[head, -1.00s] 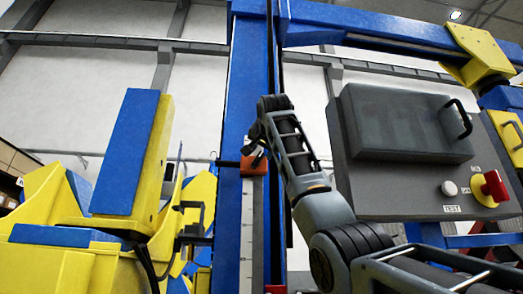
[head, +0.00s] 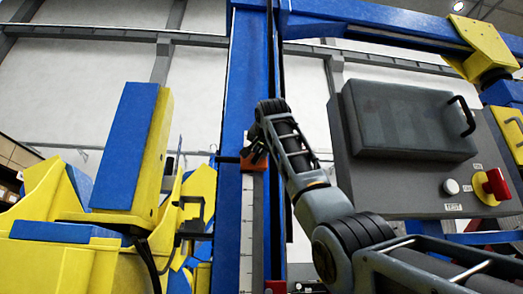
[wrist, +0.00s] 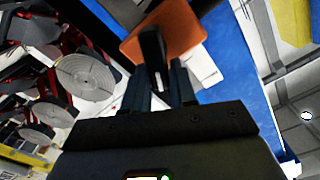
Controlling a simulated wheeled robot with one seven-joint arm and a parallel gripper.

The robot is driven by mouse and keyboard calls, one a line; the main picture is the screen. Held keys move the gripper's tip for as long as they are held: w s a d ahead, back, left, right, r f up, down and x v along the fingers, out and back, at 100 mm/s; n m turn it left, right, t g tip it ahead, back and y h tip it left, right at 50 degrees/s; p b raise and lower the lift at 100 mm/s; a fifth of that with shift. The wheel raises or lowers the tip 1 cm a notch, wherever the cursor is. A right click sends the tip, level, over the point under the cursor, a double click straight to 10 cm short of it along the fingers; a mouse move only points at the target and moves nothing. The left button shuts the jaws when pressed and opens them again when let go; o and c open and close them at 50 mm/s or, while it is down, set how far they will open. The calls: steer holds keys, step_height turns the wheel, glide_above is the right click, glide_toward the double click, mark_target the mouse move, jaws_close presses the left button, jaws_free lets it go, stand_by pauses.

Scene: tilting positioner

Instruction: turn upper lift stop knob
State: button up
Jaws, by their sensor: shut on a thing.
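The upper lift stop (head: 259,162) is an orange block on the front of the blue upright column (head: 246,55); it also shows at the top of the wrist view (wrist: 182,28). Its black knob (wrist: 153,50) stands out from the block in the wrist view, between the two dark fingers of my gripper (wrist: 157,88). My gripper is shut on the knob. In the head view my gripper (head: 252,146) is at the stop, and its fingers and the knob are small, dark and hard to tell apart.
A grey control panel (head: 380,185) with a red stop button (head: 491,186) stands right of my arm. Yellow and blue positioner parts (head: 130,150) fill the left. A pale scale strip (head: 247,225) runs down the column below the stop. A lower red piece (head: 275,287) shows at the bottom.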

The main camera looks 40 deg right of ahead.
jaws_close()
steer(key=n, duration=0.5)
steer(key=shift+w+a+r+n, duration=0.15)
steer(key=shift+w+a+n, duration=0.15)
steer(key=shift+a+n, duration=0.1)
steer(key=n, duration=0.4)
steer(key=a+n, duration=0.1)
steer(key=n, duration=0.1)
steer(key=shift+w, duration=0.25)
steer(key=n, duration=0.4)
steer(key=f+n, duration=0.1)
steer(key=n, duration=0.1)
steer(key=shift+w+a+n, duration=0.25)
steer(key=shift+n, duration=0.05)
steer(key=n, duration=0.2)
steer(key=f+n, duration=0.1)
steer(key=n, duration=0.2)
steer(key=shift+w+a, duration=0.1)
steer(key=shift+a, duration=0.05)
steer(key=shift+f+n, duration=0.1)
steer(key=shift+n, duration=0.3)
